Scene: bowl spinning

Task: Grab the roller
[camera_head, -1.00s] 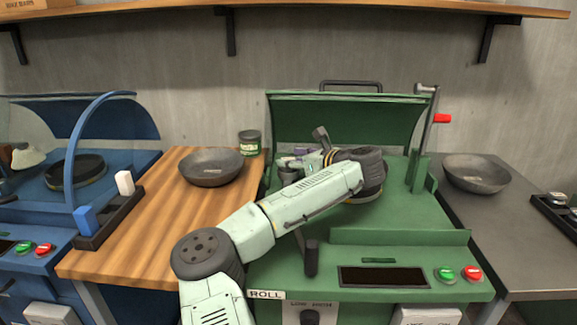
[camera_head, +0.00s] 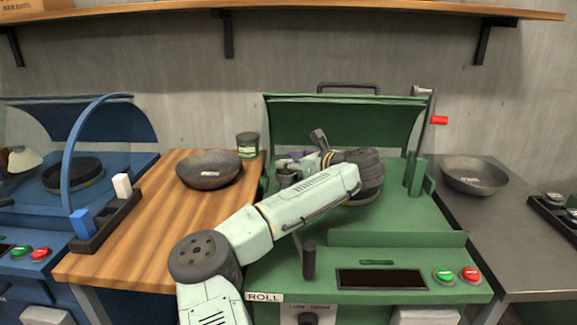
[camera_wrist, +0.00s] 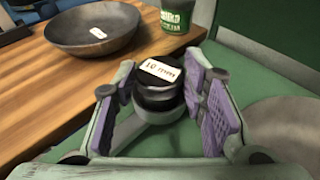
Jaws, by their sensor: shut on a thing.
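The roller (camera_wrist: 160,92) is a short black cylinder with a white "10 mm" label on its end, seen in the wrist view. My gripper (camera_wrist: 160,77) has its purple-padded fingers on either side of it and is shut on it. The contact points are partly hidden by the fingers. In the head view my gripper (camera_head: 297,163) is over the left part of the green machine (camera_head: 405,215), and my arm hides part of that area.
A dark bowl (camera_head: 209,168) and a green tin (camera_head: 248,145) stand on the wooden table (camera_head: 150,225) to the left. A crank with a red handle (camera_head: 439,120) rises at the machine's right. Another bowl (camera_head: 473,175) sits on the grey counter. A blue machine (camera_head: 25,220) stands far left.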

